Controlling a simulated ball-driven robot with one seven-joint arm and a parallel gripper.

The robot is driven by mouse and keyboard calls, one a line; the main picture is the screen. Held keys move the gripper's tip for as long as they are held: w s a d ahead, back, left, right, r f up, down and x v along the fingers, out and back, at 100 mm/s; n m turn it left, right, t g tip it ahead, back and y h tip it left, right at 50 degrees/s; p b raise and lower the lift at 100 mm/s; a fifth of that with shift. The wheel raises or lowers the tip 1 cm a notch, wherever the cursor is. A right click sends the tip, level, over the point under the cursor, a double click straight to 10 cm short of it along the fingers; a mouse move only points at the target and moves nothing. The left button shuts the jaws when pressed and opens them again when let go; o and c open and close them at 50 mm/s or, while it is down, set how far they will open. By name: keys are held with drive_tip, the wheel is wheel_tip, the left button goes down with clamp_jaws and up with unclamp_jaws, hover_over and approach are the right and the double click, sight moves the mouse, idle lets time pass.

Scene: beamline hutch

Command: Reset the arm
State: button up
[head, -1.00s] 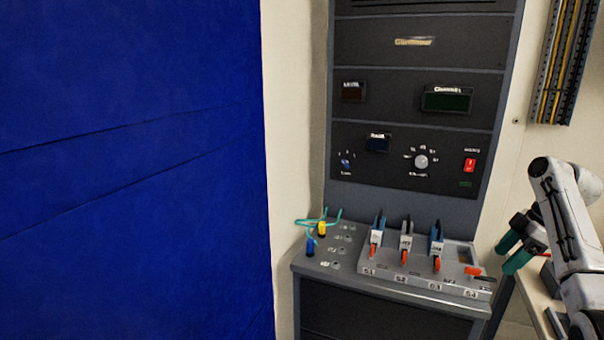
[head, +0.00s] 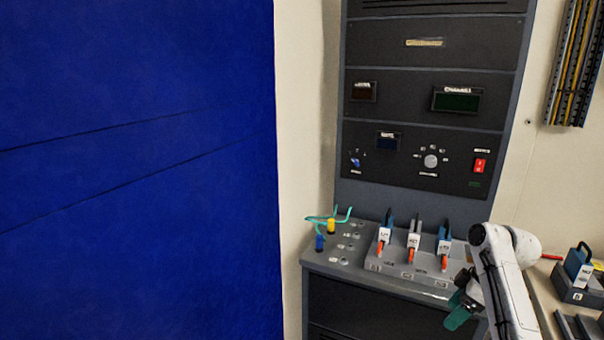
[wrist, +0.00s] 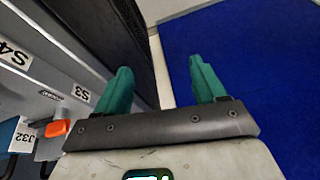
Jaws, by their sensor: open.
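My gripper (head: 463,300) hangs low at the front right of the rack's ledge in the head view, partly hidden by my white arm. In the wrist view its two teal fingers (wrist: 158,88) are spread apart with nothing between them. The ledge's switch block, with labels S3 and S4, lies to the left of the fingers in the wrist view, apart from them.
The grey rack (head: 430,120) carries a dial, displays and a red switch. Its ledge holds several blue and white handled units (head: 414,235) with orange tips, and yellow and blue plugs (head: 331,226). A blue panel (head: 130,170) fills the left. A bench at right holds another unit (head: 578,268).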

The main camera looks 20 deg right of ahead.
drive_tip(key=s+a+f+m, duration=0.1)
drive_tip(key=s+a+f, duration=0.2)
drive_tip(key=a+f, duration=0.35)
drive_tip(key=s+a+f+m+g, duration=0.1)
drive_tip(key=s+a+f, duration=0.2)
drive_tip(key=a, duration=0.6)
drive_tip(key=s+a+f+m, duration=0.1)
drive_tip(key=s+a+f, duration=0.25)
drive_tip(key=a, duration=0.35)
drive_tip(key=s+a+m+h, duration=0.1)
drive_tip(key=s+a, duration=0.2)
drive_tip(key=s, duration=0.5)
drive_tip(key=s+a+m+h, duration=0.2)
drive_tip(key=s+a, duration=0.1)
drive_tip(key=s, duration=0.6)
drive_tip(key=shift+s+a+m+g, duration=0.2)
drive_tip(key=shift+a+m+g, duration=0.1)
drive_tip(key=shift+g, duration=0.1)
